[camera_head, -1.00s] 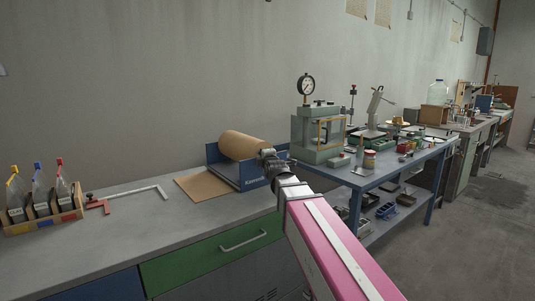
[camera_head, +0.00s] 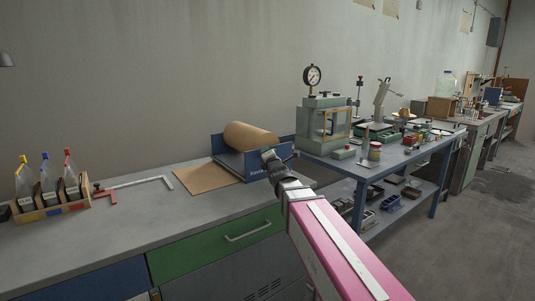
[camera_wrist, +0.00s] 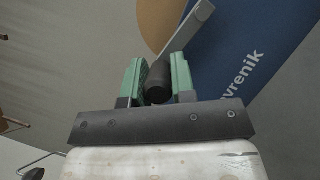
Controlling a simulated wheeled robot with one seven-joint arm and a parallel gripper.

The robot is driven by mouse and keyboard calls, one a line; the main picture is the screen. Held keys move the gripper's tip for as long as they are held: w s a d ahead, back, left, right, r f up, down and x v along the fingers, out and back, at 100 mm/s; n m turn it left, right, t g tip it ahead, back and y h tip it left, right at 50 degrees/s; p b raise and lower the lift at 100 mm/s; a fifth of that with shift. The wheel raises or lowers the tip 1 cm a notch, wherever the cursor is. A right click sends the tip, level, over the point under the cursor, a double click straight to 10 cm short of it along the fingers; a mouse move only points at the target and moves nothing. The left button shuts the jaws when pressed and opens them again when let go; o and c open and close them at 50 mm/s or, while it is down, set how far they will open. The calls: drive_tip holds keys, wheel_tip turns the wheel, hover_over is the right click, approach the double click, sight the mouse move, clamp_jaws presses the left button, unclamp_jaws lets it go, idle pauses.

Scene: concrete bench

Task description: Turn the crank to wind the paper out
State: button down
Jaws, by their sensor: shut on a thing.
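The paper dispenser (camera_head: 228,157) is a blue stand on the grey bench, carrying a brown paper roll (camera_head: 250,138). A flat brown sheet (camera_head: 205,179) lies on the bench at its left. My gripper (camera_head: 269,157) is at the dispenser's near right side, in front of its lettered panel. In the wrist view, the green fingers (camera_wrist: 156,82) are shut on the crank's black handle (camera_wrist: 159,80). The light grey crank arm (camera_wrist: 188,38) slants up to the right from it, in front of the blue side panel (camera_wrist: 230,75).
A wooden rack (camera_head: 50,209) of bottles stands at the left of the bench. A red and silver square-shaped tool (camera_head: 140,182) lies between rack and paper. A blue table (camera_head: 365,173) with a press (camera_head: 323,125) stands on the right. Bare bench lies in front of the sheet.

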drive_tip(key=c, duration=1)
unclamp_jaws()
drive_tip(key=shift+o, duration=0.2)
drive_tip(key=shift+s, duration=0.1)
